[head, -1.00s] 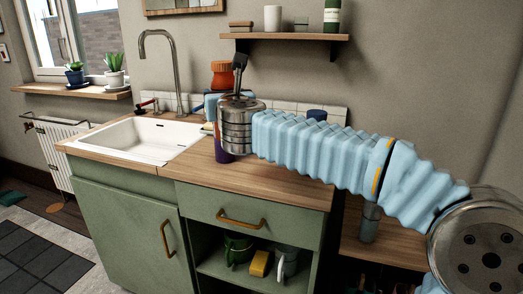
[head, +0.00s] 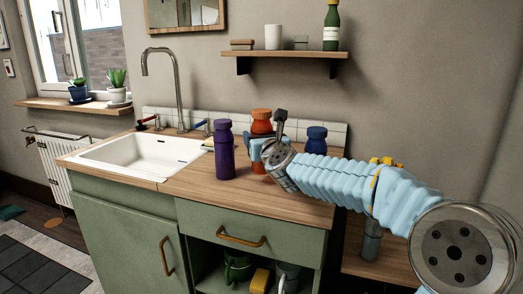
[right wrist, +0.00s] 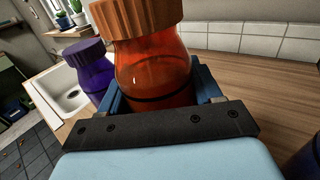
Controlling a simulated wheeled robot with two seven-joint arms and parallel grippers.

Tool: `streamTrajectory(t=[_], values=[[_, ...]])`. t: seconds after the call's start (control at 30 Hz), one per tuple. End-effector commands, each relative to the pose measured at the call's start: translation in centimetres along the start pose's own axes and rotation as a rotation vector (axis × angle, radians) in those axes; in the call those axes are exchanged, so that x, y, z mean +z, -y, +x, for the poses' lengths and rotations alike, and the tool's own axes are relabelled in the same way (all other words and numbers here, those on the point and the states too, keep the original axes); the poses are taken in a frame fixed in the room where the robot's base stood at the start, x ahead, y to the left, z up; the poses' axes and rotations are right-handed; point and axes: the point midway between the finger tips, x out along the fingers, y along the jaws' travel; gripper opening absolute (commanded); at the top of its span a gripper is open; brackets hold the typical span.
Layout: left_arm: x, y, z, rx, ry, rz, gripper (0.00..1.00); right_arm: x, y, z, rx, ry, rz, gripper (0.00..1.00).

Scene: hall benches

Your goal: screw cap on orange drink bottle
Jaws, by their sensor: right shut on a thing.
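My right gripper (head: 256,148) is shut around the bottle's body below the cap. In the right wrist view the translucent orange bottle (right wrist: 154,75) is upright between the blue fingers, with the cap (right wrist: 137,15) cut off by the top edge. I cannot tell whether its base touches the counter. My left gripper is not in view.
A blue bottle (head: 316,142) stands right of the gripper, behind my right arm. The white sink (head: 128,152) and tap (head: 178,85) are left. A shelf (head: 290,54) hangs above. The front of the counter (head: 235,193) is clear.

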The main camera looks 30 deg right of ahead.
Motion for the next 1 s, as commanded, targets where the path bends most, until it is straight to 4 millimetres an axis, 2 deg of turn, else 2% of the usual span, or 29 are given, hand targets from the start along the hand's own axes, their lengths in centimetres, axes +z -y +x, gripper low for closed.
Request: streamTrajectory(t=[0.1,0.2,0.3,0.73,0.77,0.9,1.0], values=[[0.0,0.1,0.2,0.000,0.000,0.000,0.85,-1.0,0.6,0.3,-0.002,-0.001,-0.001,0.00],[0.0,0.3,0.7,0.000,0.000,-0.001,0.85,-2.6,0.5,0.3,-0.001,-0.002,-0.002,0.00],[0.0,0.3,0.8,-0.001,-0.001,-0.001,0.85,-3.5,0.5,0.3,0.000,0.000,-0.001,0.00],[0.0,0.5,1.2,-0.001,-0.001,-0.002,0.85,-3.9,0.4,0.3,0.000,0.002,0.000,0.00],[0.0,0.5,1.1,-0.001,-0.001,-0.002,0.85,-3.8,0.4,0.3,0.001,0.000,0.000,0.68],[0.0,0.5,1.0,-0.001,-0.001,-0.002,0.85,-3.8,0.4,0.3,0.001,0.000,0.000,0.89],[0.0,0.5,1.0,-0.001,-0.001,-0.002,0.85,-3.8,0.4,0.3,0.001,0.000,0.000,0.89]])
